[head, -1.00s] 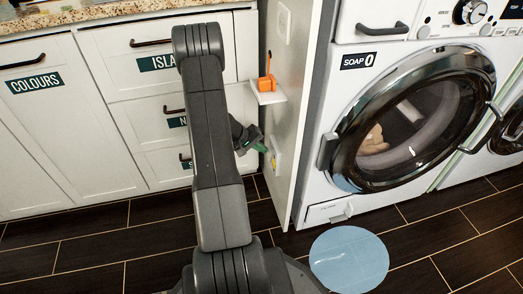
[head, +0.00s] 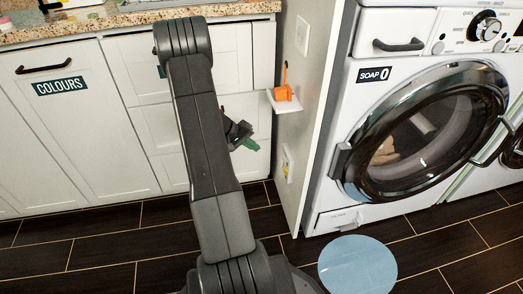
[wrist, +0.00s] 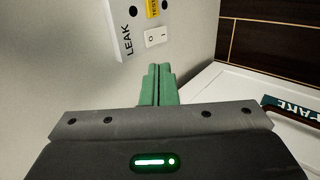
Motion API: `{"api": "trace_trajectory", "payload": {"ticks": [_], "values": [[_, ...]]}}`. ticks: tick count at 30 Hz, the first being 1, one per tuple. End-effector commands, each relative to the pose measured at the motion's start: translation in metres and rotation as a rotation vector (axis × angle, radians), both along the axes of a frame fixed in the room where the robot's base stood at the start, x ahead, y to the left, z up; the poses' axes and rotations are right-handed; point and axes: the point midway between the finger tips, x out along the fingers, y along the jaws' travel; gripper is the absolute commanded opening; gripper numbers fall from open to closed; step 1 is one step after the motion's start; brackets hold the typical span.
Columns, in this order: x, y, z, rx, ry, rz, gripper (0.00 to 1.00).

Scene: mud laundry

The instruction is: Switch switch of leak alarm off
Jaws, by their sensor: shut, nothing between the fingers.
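The leak alarm (head: 287,163) is a small white box low on the side of the pale partition, left of the washing machine. In the wrist view the alarm (wrist: 133,24) shows the word LEAK, a yellow label and its white rocker switch (wrist: 157,37), marked O and I. I cannot tell which side of the rocker is pressed in. My gripper (head: 253,145) has green fingers, closed together and empty, left of the alarm with a visible gap. In the wrist view the gripper's fingertips (wrist: 158,68) are just below the switch in the picture.
An orange object (head: 283,92) sits on a small white shelf (head: 284,105) above the alarm. The washing machine (head: 420,130) stands right of the partition (head: 310,110). White drawers and cupboards are behind my arm. A light blue disc (head: 357,264) lies on the dark floor.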

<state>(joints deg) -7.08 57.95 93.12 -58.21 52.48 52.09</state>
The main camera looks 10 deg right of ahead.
Motion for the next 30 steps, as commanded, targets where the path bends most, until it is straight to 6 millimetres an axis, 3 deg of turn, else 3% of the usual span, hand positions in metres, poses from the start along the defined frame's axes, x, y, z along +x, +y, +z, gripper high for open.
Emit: {"api": "trace_trajectory", "payload": {"ticks": [6,19,23,30], "values": [[0.000,0.012,0.018,0.000,0.000,0.000,0.00],[-0.001,0.012,0.017,0.000,0.001,-0.001,0.00],[-0.001,0.007,0.007,-0.001,0.003,-0.001,0.00],[-0.001,-0.018,-0.030,-0.001,0.004,-0.003,0.00]]}}
